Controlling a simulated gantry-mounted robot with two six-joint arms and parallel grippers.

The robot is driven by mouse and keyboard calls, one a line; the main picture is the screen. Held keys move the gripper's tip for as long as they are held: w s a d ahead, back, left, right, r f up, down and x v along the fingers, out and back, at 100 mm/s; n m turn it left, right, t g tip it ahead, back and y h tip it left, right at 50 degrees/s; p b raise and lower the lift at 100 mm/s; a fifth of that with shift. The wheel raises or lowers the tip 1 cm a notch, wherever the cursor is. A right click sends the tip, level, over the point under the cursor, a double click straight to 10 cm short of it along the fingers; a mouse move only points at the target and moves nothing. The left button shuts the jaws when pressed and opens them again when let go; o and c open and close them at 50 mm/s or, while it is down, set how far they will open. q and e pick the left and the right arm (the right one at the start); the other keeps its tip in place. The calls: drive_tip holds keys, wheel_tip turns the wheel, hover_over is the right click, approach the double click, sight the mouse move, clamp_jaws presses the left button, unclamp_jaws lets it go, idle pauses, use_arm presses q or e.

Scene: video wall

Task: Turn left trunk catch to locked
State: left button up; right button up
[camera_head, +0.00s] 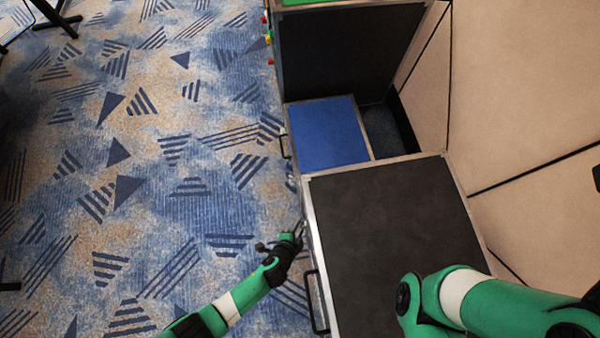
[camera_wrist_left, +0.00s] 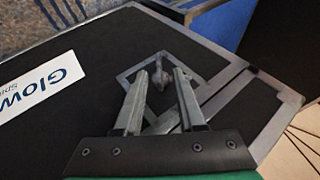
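The trunk is a black case with metal edges (camera_head: 390,225) in the head view. Its side fills the left wrist view, with a white label (camera_wrist_left: 35,88) on it. The left trunk catch (camera_wrist_left: 163,63) shows in the left wrist view as a small grey piece on a square metal plate. My left gripper (camera_head: 299,230) is beside the trunk's left side. In the left wrist view its two fingers (camera_wrist_left: 169,70) are apart, with the catch between and just beyond their tips. I cannot tell whether they touch it. The catch is hidden in the head view. My right gripper is out of view.
A black handle (camera_head: 315,302) sticks out of the trunk's left side. A blue-topped case (camera_head: 328,133) and a taller black case (camera_head: 345,45) stand behind. Beige panels (camera_head: 535,130) stand on the right. The patterned carpet on the left is mostly clear.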

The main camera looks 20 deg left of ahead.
sight(302, 223)
use_arm(q)
drive_tip(key=b+x, duration=0.1)
drive_tip(key=x, duration=0.1)
drive_tip(key=shift+w+f, duration=0.15)
drive_tip(key=shift+f, duration=0.1)
drive_tip(key=shift+a, duration=0.1)
clamp_jaws()
drive_tip(key=shift+r, duration=0.1)
